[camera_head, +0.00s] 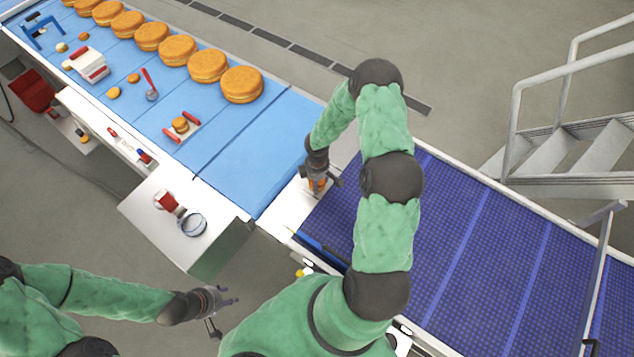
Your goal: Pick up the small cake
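A small orange-brown cake (181,125) sits on a white tray with red handles (192,133) on the light blue belt. Other small cakes lie farther along the belt, one of them near the red-handled scoop (113,93). My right gripper (320,187) points down over the white plate between the two belts. Something small and orange shows at its fingers; whether they are closed on it is unclear. My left gripper (224,314) is at the lower left, in front of the white side table, with its fingers apart and nothing between them.
Several large round cakes (241,85) line the far side of the light blue belt (262,150). A dark blue belt (455,235) lies to the right, empty where visible. Metal stairs stand at right.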

